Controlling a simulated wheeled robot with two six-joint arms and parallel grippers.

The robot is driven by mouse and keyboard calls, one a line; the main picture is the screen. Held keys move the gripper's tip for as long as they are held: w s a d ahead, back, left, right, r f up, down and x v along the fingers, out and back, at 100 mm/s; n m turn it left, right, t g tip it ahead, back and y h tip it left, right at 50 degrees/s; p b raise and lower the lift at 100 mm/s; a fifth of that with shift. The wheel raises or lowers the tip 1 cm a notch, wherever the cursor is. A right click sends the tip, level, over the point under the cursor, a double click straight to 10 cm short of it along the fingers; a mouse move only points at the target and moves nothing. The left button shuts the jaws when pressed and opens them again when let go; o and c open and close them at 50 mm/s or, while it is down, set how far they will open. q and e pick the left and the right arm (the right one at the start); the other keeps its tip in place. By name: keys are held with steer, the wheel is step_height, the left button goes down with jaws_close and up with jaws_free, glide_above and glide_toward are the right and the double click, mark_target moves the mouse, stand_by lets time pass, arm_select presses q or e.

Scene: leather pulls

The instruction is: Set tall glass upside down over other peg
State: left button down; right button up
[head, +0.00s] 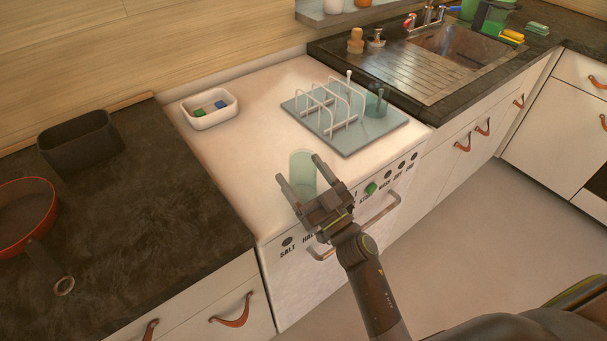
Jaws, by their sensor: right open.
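The tall glass (302,172), clear and pale green, stands on the white worktop near its front edge. My right gripper (299,169) is open, with one finger to each side of the glass; whether they touch it I cannot tell. Which end of the glass is up is hard to tell. Behind it, a grey-blue drying board (358,142) carries a white wire rack (328,108). A bare peg (348,82) with a round tip rises at the board's back. A darker blue glass (376,101) sits over another peg at the board's right. My left gripper is out of view.
A white tub (210,109) with green and blue pieces stands at the back left. A black bin (80,142) and a red pan (25,208) are on the dark counter at left. The sink (462,47) lies at back right. The white top between glass and board is clear.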

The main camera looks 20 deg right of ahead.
steer(key=shift+s+d+f, duration=0.1)
steer(key=shift+s, duration=0.2)
steer(key=b+v, duration=0.2)
steer(key=v, duration=0.9)
steer(key=w+d+r+m+g+h+p, duration=0.1)
steer(key=d+r+m+h+p, duration=0.45)
steer(key=d+r+h, duration=0.4)
steer(key=n+g+y+p, duration=0.4)
steer(key=n+g+y, duration=0.2)
steer(key=y, duration=0.1)
glide_toward(311, 166)
steer(key=p+x, duration=0.2)
steer(key=x, duration=0.7)
steer(key=shift+w, duration=0.25)
steer(key=shift+w+a+f, duration=0.15)
steer(key=shift+w+a, duration=0.1)
steer(key=shift+w, duration=0.2)
steer(key=shift+f+p+x, duration=0.15)
steer(key=shift+p+x, duration=0.25)
steer(key=shift+x, duration=0.65)
steer(key=shift+f+p+x, duration=0.1)
steer(key=shift+p+x, duration=0.25)
steer(key=shift+x, duration=0.65)
steer(key=shift+s, duration=0.1)
